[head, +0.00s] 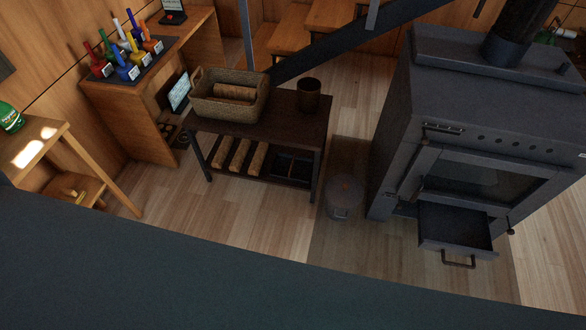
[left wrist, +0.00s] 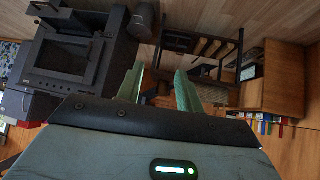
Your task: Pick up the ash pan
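The ash pan (head: 455,228) is a dark, shallow metal drawer with a bar handle on its front. In the head view it sticks out from the bottom of the black stove (head: 480,140), below the glass door. In the left wrist view, which is upside down, the stove (left wrist: 70,60) is at the left and the pan (left wrist: 62,18) shows near the top edge. My left gripper (left wrist: 160,72) has its two green fingers apart with nothing between them, well away from the pan. Neither gripper shows in the head view.
A dark bench (head: 265,118) left of the stove bears a wicker basket (head: 228,110) and a dark pot (head: 308,95). A lidded grey bucket (head: 344,197) stands on the floor between bench and stove. Floor in front of the bench is clear.

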